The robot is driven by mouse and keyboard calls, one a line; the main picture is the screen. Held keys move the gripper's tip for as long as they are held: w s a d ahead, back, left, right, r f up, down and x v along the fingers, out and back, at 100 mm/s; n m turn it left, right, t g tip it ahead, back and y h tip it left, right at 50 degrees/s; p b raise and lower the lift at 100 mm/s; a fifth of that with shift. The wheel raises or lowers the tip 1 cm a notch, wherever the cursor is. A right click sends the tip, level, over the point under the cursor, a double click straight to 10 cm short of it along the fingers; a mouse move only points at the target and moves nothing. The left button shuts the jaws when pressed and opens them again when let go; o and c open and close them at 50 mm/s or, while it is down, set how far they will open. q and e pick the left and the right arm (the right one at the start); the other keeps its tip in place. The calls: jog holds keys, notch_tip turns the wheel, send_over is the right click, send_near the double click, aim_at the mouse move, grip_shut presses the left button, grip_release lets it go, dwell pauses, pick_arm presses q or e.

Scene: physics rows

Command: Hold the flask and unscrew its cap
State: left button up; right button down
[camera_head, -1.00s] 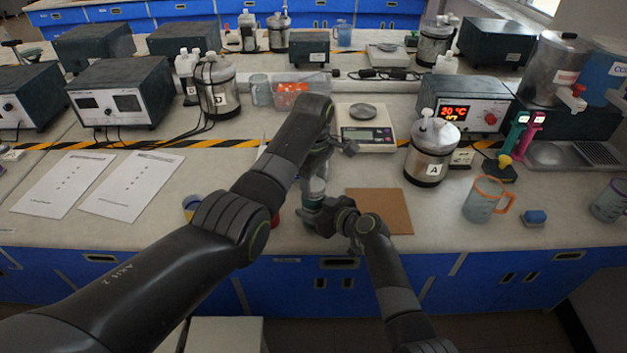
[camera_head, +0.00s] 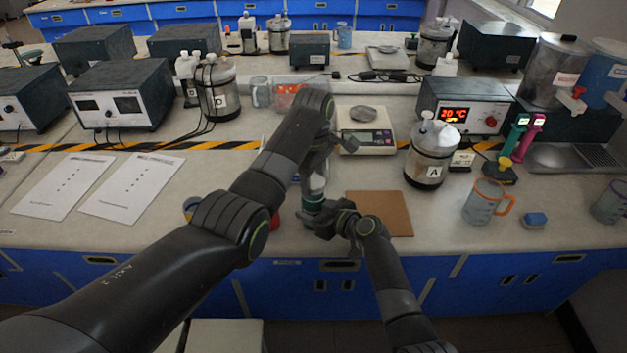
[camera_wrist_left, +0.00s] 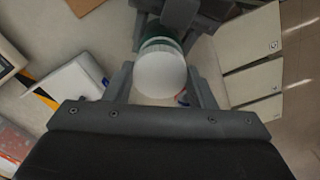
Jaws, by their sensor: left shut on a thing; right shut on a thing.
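The flask (camera_head: 313,203) stands near the counter's front edge, with a green lower part and a pale upper part. My right gripper (camera_head: 322,213) is shut on its lower body from the front right. My left gripper (camera_head: 314,165) is above it, pointing down, and mostly hides its top in the head view. In the left wrist view, the round white cap (camera_wrist_left: 160,76) is between my left gripper's fingers (camera_wrist_left: 162,88), which are shut on it. A green band shows just beyond the cap. I cannot tell whether the cap is still seated on the flask.
A brown board (camera_head: 380,212) lies right of the flask. A scale (camera_head: 364,138) stands behind it, and a canister marked A (camera_head: 429,158) and a mug (camera_head: 483,203) stand to the right. A red item (camera_head: 275,220) is partly hidden behind my left arm. Papers (camera_head: 130,188) lie at left.

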aim_at(314, 181)
pick_arm(q)
jog(key=shift+r, duration=0.35)
jog(key=shift+r, duration=2.05)
pick_arm(e)
jog(key=shift+c, duration=2.3)
grip_release()
